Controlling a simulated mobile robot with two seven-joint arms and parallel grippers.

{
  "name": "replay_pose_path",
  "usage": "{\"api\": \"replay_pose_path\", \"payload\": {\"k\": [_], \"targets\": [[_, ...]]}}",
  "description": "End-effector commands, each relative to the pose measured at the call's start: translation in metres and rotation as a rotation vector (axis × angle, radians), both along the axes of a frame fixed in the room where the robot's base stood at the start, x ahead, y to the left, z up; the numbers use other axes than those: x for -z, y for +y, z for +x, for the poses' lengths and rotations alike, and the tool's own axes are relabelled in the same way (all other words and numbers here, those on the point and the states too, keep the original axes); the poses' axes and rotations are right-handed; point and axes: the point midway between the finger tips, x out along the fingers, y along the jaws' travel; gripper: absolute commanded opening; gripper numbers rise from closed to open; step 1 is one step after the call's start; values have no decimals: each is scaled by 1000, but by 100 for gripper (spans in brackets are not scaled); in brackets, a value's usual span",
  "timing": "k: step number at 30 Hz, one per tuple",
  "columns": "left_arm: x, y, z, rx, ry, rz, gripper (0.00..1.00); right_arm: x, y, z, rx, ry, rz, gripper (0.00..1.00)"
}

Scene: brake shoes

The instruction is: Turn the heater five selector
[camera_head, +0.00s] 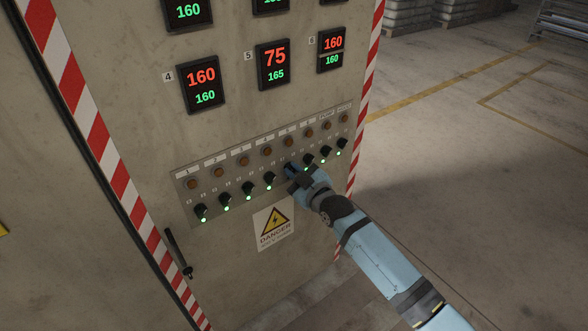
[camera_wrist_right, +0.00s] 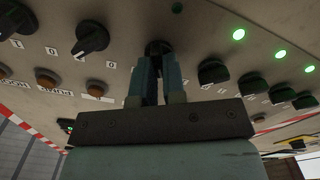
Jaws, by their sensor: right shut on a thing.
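The heater five selector is a small black knob (camera_wrist_right: 155,47) on the panel. My right gripper (camera_head: 291,171) is shut on it, and its fingers (camera_wrist_right: 157,72) hide most of the knob in both views. In the right wrist view the small lamp (camera_wrist_right: 177,8) by this knob looks dark. In the head view, display 5 (camera_head: 273,65) shows a red 75 above a green 165. My left gripper is not in view.
Orange buttons (camera_head: 243,161) line the row above. A danger sign (camera_head: 273,226) is below. Open floor (camera_head: 450,150) lies to the right.

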Motion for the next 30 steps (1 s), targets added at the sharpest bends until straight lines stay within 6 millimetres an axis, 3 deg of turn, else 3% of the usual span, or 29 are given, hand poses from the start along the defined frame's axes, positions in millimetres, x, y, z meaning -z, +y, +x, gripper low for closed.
{"api": "replay_pose_path", "payload": {"k": [30], "targets": [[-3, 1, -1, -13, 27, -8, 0, 1, -5, 3, 1, 567, 776, 0]]}}
